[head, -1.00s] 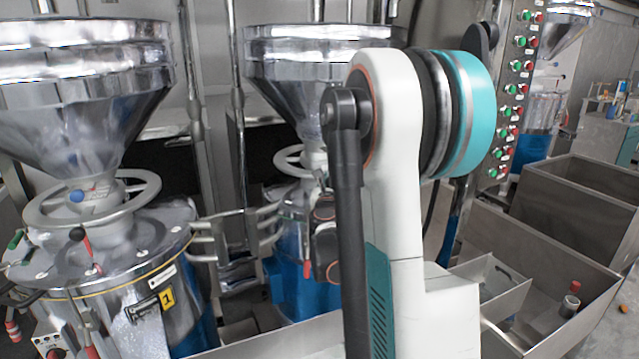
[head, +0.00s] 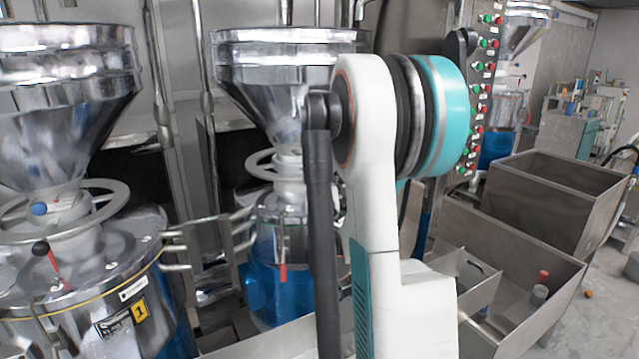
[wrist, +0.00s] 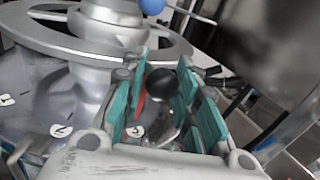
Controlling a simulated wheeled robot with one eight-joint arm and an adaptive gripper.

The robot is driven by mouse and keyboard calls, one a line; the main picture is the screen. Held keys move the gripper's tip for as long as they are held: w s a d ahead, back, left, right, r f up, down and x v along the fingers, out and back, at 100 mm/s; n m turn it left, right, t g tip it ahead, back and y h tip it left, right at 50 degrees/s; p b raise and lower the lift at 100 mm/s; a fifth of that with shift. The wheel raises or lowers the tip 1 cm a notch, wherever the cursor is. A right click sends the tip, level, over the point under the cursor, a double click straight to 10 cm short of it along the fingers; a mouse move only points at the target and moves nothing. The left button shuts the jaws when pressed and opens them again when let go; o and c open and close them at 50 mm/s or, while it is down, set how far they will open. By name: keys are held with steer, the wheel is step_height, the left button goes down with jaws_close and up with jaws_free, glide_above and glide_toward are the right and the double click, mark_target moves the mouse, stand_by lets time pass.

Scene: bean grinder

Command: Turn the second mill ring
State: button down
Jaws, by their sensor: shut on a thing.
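The second mill (head: 268,215) stands at the middle of the head view, with a steel hopper, a pale spoked handwheel (head: 262,165) and a blue lower body. A red lever (head: 283,272) hangs at its front. In the wrist view, a grey ring wheel (wrist: 75,42) with a blue ball (wrist: 152,6) shows above a metal mill top. My gripper (wrist: 160,88) has its teal-padded fingers around a black ball knob (wrist: 161,82), shut on it. A red lever part (wrist: 139,92) shows beside the left finger. In the head view my arm hides the gripper.
The first mill (head: 95,265), labelled 1, stands at the left with its own handwheel. Metal pipes run between the mills. Open steel bins (head: 550,200) stand at the right, and a button panel (head: 482,95) rises behind my arm. Floor shows at far right.

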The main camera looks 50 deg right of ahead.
steer(key=c, duration=1.3)
jaws_free()
steer(key=shift+s+d+r, duration=0.1)
steer(key=shift+d, duration=0.35)
steer(key=shift+w+a, duration=0.25)
steer(key=shift+s+a, duration=0.25)
steer(key=shift+a, duration=0.15)
steer(key=v, duration=1.1)
steer(key=shift+s, duration=0.35)
